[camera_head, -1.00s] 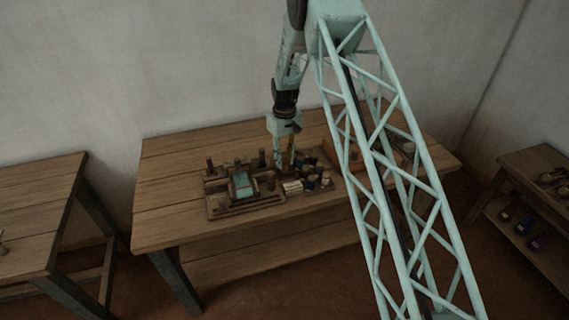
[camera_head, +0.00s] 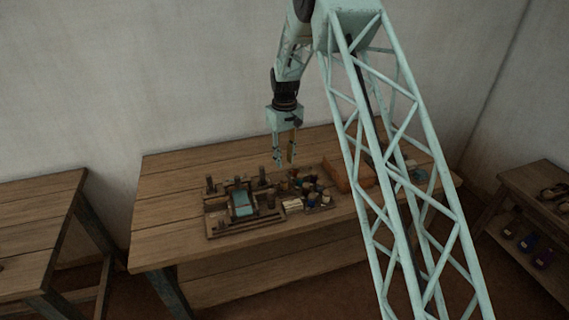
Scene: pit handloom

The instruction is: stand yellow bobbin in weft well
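My gripper (camera_head: 284,155) hangs fingers down above the back of the workbench, behind the small loom. Its two fingers stand apart and I see nothing clearly held between them. A yellow-brown strip shows along the right finger; I cannot tell whether it is part of the finger. Several small bobbins (camera_head: 312,190) stand in a cluster right of the loom, below and right of my gripper. They are too small and dark for me to pick out the yellow bobbin. I cannot make out the weft well.
The small loom (camera_head: 241,205) with dark upright posts sits on the wooden workbench (camera_head: 170,200). A pale bundle (camera_head: 292,204) lies at its right. An orange-brown box (camera_head: 338,176) stands behind my arm's lattice. The bench's left end is clear. A shelf (camera_head: 525,190) stands at right.

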